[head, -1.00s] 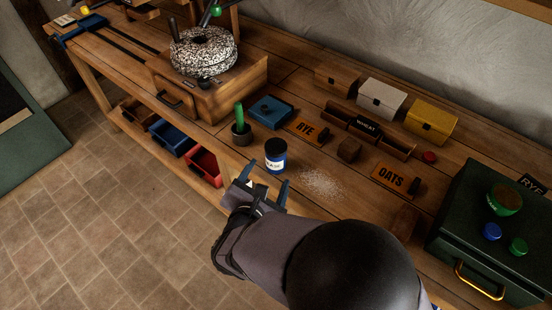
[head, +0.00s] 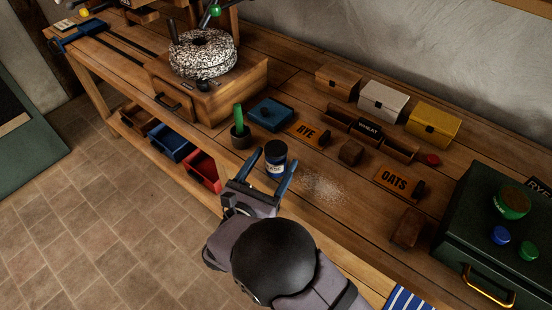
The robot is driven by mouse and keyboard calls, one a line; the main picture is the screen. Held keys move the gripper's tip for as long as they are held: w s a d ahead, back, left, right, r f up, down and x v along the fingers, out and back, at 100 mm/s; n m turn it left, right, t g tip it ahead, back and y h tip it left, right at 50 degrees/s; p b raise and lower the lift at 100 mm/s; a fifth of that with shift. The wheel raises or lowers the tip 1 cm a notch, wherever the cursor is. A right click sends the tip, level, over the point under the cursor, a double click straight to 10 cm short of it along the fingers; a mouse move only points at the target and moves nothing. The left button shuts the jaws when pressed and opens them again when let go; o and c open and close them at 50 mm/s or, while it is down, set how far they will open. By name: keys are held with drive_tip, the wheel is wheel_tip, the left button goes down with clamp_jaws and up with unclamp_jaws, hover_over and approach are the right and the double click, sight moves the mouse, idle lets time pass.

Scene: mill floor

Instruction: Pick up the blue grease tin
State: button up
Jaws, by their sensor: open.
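The blue grease tin (head: 275,157) stands upright on the wooden bench, with a dark lid and a pale label on its front. My gripper (head: 271,170) is open at the front edge of the bench. Its two blue fingers reach up on either side of the tin, one to its left and one to its right. A gap shows between the fingers. I cannot tell whether either finger touches the tin. The lower part of the tin is partly hidden by my gripper.

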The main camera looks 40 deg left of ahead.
sight(282, 144)
drive_tip(key=shift+a+p+x, duration=0.15)
drive_tip(key=shift+p+x, duration=0.45)
drive_tip(key=shift+x, duration=1.15)
drive_tip(key=shift+a+p+x, duration=0.1)
drive_tip(key=shift+p+x, duration=0.5)
drive_tip(key=shift+x, duration=1.15)
drive_tip(key=shift+f, duration=0.1)
drive_tip(key=c, duration=1.4)
drive_tip(key=shift+o, duration=0.2)
wheel_tip(282, 144, up, 10)
drive_tip(key=b, duration=0.1)
drive_tip(key=shift+b, duration=0.35)
